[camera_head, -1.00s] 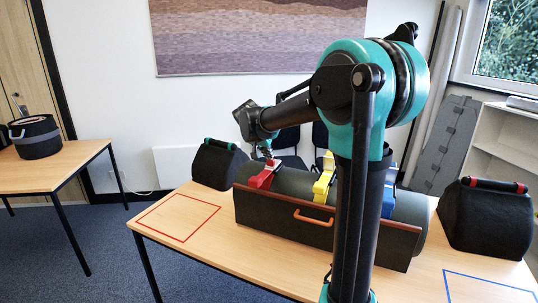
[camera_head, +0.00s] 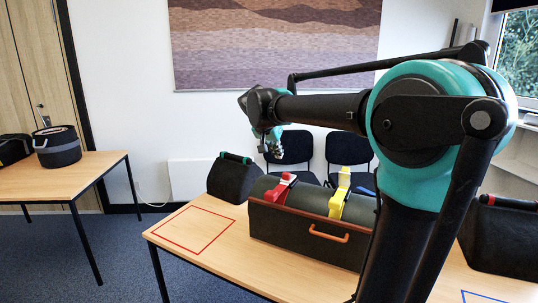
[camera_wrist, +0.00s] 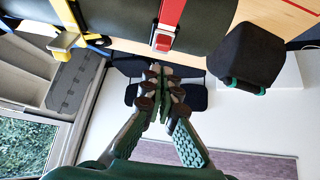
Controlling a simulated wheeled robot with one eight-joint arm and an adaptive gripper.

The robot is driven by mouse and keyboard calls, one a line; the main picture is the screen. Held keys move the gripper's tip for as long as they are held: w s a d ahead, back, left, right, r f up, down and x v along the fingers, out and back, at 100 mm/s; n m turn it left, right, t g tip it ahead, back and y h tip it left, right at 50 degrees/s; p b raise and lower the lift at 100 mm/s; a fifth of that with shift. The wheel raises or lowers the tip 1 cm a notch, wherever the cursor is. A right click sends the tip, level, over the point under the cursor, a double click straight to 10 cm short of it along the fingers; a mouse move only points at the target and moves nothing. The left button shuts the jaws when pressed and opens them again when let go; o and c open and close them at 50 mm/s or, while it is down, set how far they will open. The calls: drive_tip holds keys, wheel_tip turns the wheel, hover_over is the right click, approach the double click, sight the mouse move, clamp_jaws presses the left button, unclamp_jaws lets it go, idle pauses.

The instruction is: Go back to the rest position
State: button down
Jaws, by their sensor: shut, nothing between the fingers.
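My gripper (camera_head: 276,148) is raised in the air above and behind the left end of a dark cylinder in a cradle (camera_head: 305,234). In the wrist view my gripper (camera_wrist: 161,78) has its fingertips together with nothing between them. A red clamp (camera_head: 280,188) and a yellow clamp (camera_head: 340,195) sit over the cylinder; the red strap and its buckle (camera_wrist: 164,36) also show in the wrist view. A blue part at the right is mostly hidden behind my arm.
A red outlined square (camera_head: 195,229) on the table is empty. A black bag with a green handle (camera_head: 230,177) stands behind it, and one with a red handle (camera_head: 505,240) stands at the right. Chairs (camera_head: 350,150) stand behind the table. A side table (camera_head: 75,178) holds a round container.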

drive_tip(key=s+d+f+n+y, duration=0.1)
drive_tip(key=s+d+f+n, duration=0.1)
drive_tip(key=s+f, duration=0.7)
drive_tip(key=s+d+f+n+g+y, duration=0.1)
drive_tip(key=s+d+f+n, duration=0.1)
drive_tip(key=s+f, duration=0.8)
drive_tip(key=s+d+f+n+g+y, duration=0.1)
drive_tip(key=s+d+f+n+y, duration=0.1)
drive_tip(key=s+f, duration=0.8)
drive_tip(key=shift+d+f, duration=0.7)
drive_tip(key=shift+f, duration=0.2)
